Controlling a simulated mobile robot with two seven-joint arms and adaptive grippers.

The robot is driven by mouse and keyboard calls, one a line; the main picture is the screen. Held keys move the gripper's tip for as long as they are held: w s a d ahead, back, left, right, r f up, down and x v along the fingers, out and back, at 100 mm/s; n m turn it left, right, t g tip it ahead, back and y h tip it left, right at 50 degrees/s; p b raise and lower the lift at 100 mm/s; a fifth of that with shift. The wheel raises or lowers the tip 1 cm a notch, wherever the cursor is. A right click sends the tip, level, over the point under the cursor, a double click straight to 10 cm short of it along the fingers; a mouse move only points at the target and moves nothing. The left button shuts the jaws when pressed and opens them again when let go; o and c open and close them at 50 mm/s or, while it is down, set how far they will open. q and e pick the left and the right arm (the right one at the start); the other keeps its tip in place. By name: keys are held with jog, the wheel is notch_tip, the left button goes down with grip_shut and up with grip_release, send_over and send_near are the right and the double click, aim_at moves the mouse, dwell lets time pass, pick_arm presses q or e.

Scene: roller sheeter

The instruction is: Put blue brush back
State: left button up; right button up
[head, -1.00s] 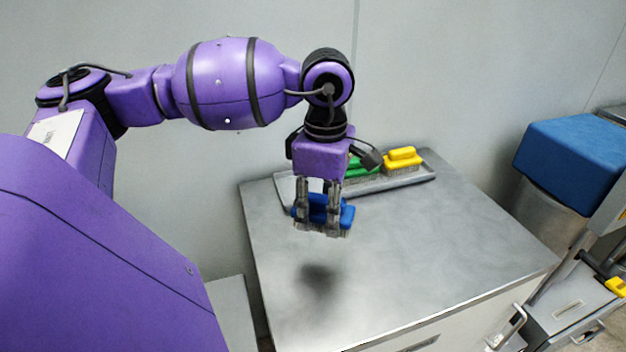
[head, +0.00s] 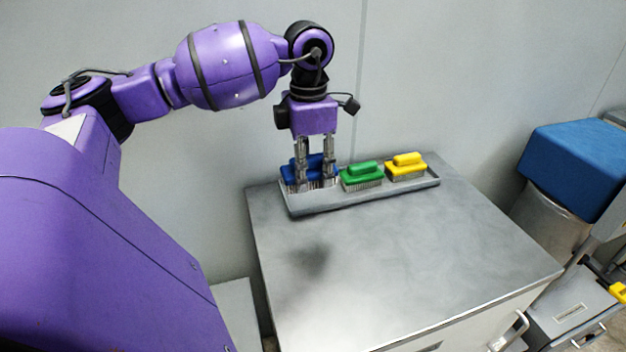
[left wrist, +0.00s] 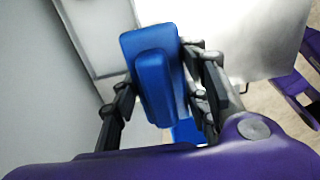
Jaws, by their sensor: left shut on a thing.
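The blue brush (head: 316,163) is between the fingers of my left gripper (head: 315,184), at the left end of the grey tray (head: 350,199) in the head view. My left gripper is shut on its handle, with the bristles pointing down. I cannot tell whether the bristles touch the tray floor or hang just above it. In the left wrist view the blue brush (left wrist: 153,75) fills the space between the fingers. My right gripper is not in view.
A green brush (head: 361,174) and a yellow brush (head: 407,165) sit in the tray to the right of the blue one. The metal cabinet top (head: 400,260) in front is clear. A grey wall stands close behind. A blue-topped bin (head: 575,160) stands at right.

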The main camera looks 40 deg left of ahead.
pick_arm(q)
jog(key=w+a+f, duration=0.2)
jog(key=w+a, duration=0.1)
jog(key=w, duration=0.1)
send_over(313, 194)
jog(key=f, duration=0.5)
jog(key=shift+s+d+f, duration=0.1)
jog(key=shift+d+f, duration=0.1)
jog(key=shift+f, duration=0.1)
jog(key=shift+a+f, duration=0.1)
jog(key=shift+f, duration=0.1)
jog(key=shift+a+f, duration=0.1)
jog(key=shift+f, duration=1.75)
jog(key=o, duration=1.1)
notch_tip(313, 194, up, 12)
jog(key=shift+r, duration=0.25)
